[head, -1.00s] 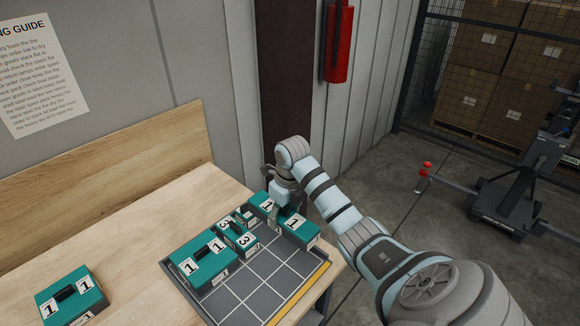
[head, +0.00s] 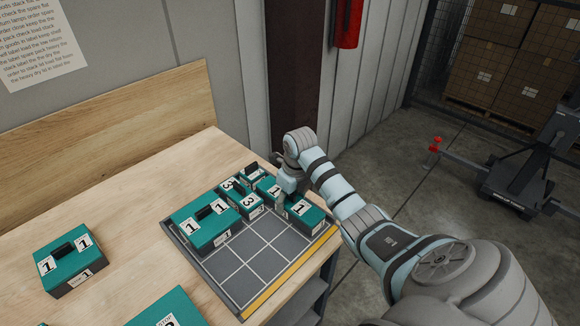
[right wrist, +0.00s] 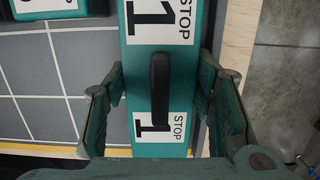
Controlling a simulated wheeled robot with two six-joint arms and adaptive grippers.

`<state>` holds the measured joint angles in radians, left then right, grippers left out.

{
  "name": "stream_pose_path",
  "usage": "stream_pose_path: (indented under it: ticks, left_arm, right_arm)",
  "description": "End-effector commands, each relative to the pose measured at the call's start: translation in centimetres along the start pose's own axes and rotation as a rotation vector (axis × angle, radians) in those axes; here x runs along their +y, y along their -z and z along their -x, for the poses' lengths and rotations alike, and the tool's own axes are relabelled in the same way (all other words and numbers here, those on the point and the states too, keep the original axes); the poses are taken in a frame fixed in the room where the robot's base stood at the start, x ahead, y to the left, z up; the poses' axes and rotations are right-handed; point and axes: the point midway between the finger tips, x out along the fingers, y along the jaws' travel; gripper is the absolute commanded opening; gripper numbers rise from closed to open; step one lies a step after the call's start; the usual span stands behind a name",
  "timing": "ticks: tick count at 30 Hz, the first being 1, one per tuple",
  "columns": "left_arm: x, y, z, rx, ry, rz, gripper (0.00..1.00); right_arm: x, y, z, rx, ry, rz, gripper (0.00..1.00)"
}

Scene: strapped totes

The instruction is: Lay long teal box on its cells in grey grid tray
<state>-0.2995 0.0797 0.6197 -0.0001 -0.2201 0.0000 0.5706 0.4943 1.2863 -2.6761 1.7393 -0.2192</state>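The long teal box (head: 303,210) has two labels marked 1 and a dark handle. It lies flat along the back right edge of the grey grid tray (head: 240,286), and the arm partly hides its middle. My right gripper (head: 289,192) is down over this box. In the right wrist view the long teal box (right wrist: 150,80) runs between the spread fingers of my right gripper (right wrist: 162,95). The handle stands between them with clear gaps on both sides, so the gripper is open. My left gripper is out of view.
Another teal box marked 1 (head: 207,230) and small boxes marked 3 (head: 247,205) sit on the tray. Loose teal boxes lie on the wooden table at the left (head: 68,265) and front (head: 168,308). Several front cells are bare. A yellow strip (head: 285,278) edges the tray.

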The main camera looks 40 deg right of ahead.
Motion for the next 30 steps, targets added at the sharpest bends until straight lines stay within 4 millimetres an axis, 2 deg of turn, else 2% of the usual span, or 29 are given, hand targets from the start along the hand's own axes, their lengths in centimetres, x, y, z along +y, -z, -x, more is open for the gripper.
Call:
stream_pose_path:
  ticks: [1, 3, 14, 17, 20, 25, 27, 30]
  left_arm:
    - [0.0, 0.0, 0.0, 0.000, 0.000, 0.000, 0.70]
    - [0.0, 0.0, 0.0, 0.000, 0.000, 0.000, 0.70]
    - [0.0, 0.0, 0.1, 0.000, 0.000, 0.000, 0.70]
    - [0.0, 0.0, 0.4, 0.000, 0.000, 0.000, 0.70]
    - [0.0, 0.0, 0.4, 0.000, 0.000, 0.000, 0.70]
    - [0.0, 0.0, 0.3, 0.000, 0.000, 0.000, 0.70]
    - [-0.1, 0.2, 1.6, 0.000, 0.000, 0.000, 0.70]
    - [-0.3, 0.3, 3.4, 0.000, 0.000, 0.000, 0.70]
  right_arm:
    - [0.0, 0.0, 0.0, 0.001, 0.000, 0.000, 0.59]
    - [0.0, 0.0, 0.0, 0.001, 0.000, -0.001, 0.70]
    - [-0.1, 0.1, 0.1, 0.001, 0.001, -0.002, 0.70]
    - [-0.1, -0.1, 0.8, -0.001, 0.002, -0.002, 0.70]
    - [-0.1, -0.1, 2.6, -0.003, 0.002, 0.001, 0.70]
    - [-0.1, -0.1, 7.6, -0.005, 0.003, 0.000, 0.70]
    - [-0.1, -0.2, 10.0, -0.002, 0.002, -0.001, 0.70]
    - [-0.1, -0.1, 12.1, 0.001, 0.000, -0.001, 0.70]
